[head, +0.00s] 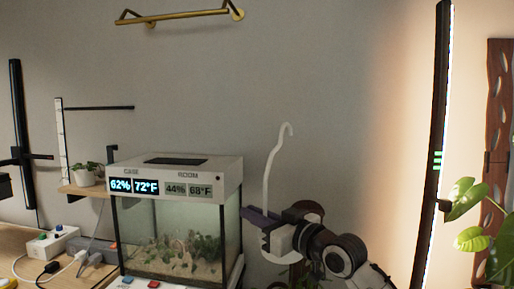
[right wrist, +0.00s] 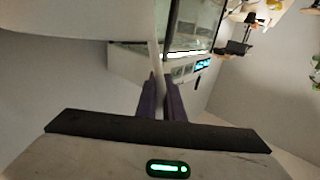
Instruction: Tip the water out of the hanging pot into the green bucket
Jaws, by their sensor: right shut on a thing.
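In the head view, a thin white hanger (head: 266,178) with a hooked top rises from my right gripper (head: 258,219). The right gripper's purple fingers are shut on the hanger's stem. In the right wrist view, the stem (right wrist: 157,38) runs between the fingertips (right wrist: 160,88). A large pale rounded shape (right wrist: 70,16) at the upper left there looks like part of the hanging pot. The pot's body is hard to make out in the head view, behind or beside my gripper, and its water cannot be seen. The green bucket is in neither view. My left gripper is not in view.
A glass terrarium (head: 180,243) with a white lid stands just left of my right gripper. A brass rail (head: 180,17) is on the wall above. A lit upright lamp (head: 436,140) and a leafy plant (head: 472,243) stand at the right. Power plugs lie at the lower left.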

